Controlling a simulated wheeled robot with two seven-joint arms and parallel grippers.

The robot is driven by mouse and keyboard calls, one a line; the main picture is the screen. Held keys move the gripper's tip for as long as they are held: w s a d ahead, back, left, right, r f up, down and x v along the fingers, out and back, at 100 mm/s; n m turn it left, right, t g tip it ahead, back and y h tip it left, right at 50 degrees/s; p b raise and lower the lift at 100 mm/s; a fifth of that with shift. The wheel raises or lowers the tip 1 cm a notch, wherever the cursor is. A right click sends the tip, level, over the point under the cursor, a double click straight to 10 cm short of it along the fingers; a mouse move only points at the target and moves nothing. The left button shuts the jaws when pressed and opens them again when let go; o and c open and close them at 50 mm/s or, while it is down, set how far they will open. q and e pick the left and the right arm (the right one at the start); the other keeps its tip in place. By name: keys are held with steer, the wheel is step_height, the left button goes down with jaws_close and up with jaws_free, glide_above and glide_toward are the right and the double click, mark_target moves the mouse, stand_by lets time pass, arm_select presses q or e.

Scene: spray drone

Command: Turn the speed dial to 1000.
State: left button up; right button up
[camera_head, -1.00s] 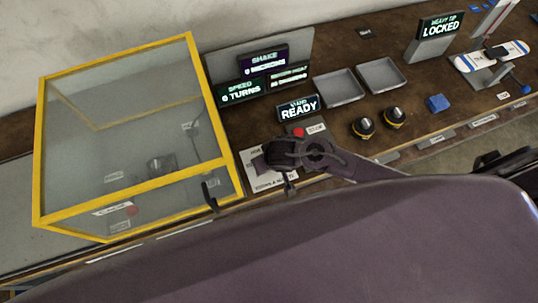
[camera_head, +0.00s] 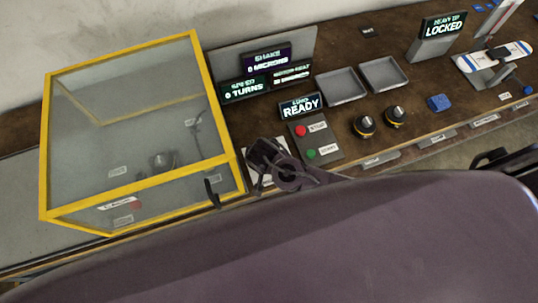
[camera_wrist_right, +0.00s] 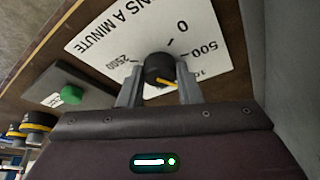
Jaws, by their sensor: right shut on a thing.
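In the right wrist view the speed dial (camera_wrist_right: 159,67) is a black knob with a yellow mark, on a white scale plate (camera_wrist_right: 110,38). The plate reads 0, 500, a partly hidden number starting with 10, and 2500. The fingers of my right gripper (camera_wrist_right: 158,88) are on either side of the dial, shut on it. The yellow mark lies on the gripper side of the knob; its exact reading is unclear. In the head view my right gripper (camera_head: 268,156) covers the dial and most of its plate (camera_head: 252,181). The speed display (camera_head: 245,88) reads 0 turns. My left gripper is not in view.
A yellow-framed clear box (camera_head: 130,183) stands left of the dial. A panel with a red button (camera_head: 300,130) and a green button (camera_head: 311,154) is just right.

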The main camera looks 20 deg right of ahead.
steer(key=shift+w+r, duration=0.15)
steer(key=o, duration=1)
steer(key=b+v, duration=0.1)
steer(key=v, duration=0.6)
steer(key=shift+s+r, duration=0.2)
steer(key=shift+r, duration=0.1)
